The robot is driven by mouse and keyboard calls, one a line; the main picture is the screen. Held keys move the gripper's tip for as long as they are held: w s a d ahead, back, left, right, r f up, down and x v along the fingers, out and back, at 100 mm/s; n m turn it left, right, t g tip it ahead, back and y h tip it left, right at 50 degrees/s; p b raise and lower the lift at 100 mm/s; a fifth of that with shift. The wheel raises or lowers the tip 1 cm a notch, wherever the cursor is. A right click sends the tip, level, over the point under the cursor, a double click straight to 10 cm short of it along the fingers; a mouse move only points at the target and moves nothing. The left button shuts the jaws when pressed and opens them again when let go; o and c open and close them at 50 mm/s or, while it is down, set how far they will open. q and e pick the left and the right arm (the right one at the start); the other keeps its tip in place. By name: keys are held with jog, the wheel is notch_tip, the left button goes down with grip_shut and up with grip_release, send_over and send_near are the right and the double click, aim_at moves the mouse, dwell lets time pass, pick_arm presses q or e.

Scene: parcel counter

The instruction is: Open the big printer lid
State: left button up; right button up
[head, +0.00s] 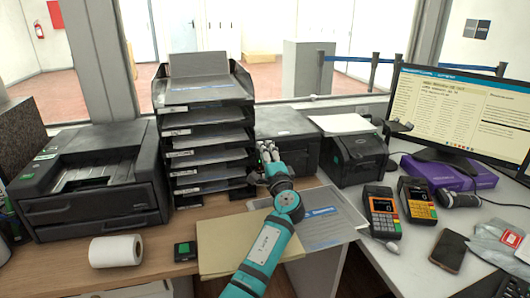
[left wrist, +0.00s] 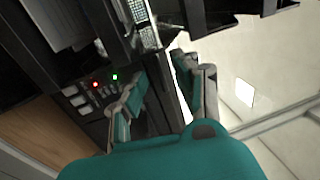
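A black printer (head: 288,125) stands behind my left gripper, between the tray stack and a smaller black printer (head: 358,158). A wider black machine (head: 95,180) stands at the far left; I cannot tell for certain which one is the big printer. My left gripper (head: 268,152) is in front of the middle printer, its fingers apart and nothing between them. In the left wrist view the open fingers (left wrist: 160,76) are near a dark panel (left wrist: 92,98) with buttons and red and green lights. Contact cannot be told. My right gripper is not in view.
A tall stack of black paper trays (head: 205,135) stands close left of my gripper. A folder (head: 225,240) and a printed sheet (head: 325,228) lie under my arm. Two card terminals (head: 382,212), a monitor (head: 465,115) and a phone (head: 450,250) are at the right.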

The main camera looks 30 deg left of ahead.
pick_arm(q)
jog(key=shift+w+a, duration=0.2)
jog(key=shift+a, duration=0.05)
grip_shut()
dwell(0.4)
